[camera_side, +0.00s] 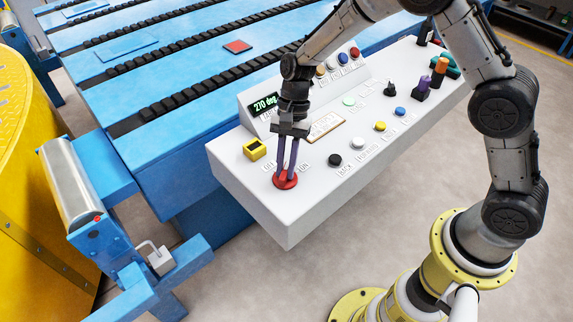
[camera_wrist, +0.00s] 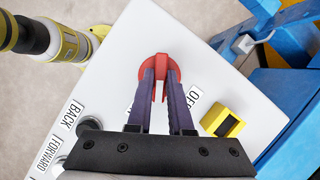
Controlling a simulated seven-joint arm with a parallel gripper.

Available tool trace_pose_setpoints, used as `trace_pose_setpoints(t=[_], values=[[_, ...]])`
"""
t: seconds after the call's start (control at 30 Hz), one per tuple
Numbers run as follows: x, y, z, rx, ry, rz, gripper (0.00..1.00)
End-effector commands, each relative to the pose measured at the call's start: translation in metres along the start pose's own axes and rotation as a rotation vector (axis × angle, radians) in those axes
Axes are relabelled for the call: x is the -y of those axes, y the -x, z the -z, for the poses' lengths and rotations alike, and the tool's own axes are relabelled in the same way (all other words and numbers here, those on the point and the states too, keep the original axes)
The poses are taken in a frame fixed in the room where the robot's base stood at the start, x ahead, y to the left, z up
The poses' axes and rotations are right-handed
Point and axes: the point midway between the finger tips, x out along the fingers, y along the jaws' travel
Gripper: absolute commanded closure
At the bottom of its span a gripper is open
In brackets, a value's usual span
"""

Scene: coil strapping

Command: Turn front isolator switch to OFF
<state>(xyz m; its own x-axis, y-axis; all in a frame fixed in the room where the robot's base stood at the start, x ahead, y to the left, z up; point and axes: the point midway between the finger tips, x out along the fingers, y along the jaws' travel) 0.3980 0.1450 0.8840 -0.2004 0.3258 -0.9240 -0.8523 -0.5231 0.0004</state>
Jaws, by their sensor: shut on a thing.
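The front isolator switch (camera_side: 286,181) is a red round knob at the near left corner of the white control panel. It also shows in the wrist view (camera_wrist: 156,64), with a raised red grip bar across its middle. My gripper (camera_side: 286,172) points down at the knob, and its two purple fingers (camera_wrist: 160,92) are shut on the red bar. An OFF label (camera_wrist: 195,95) lies beside the knob in the wrist view, partly behind a finger. An ON label (camera_side: 306,162) shows next to the knob in the side view. The fingers hide part of the bar.
A yellow block (camera_side: 254,150) with a dark opening stands close to the knob. Black, white, yellow and blue buttons (camera_side: 357,144) line the panel.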

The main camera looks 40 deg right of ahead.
Motion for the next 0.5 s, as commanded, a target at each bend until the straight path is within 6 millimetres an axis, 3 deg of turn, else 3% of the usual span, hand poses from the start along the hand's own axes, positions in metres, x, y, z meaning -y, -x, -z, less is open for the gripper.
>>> trace_pose_setpoints(t=[0.5], values=[[0.0037, 0.0006, -0.0019, 0.001, 0.456, -0.188, 1.0]])
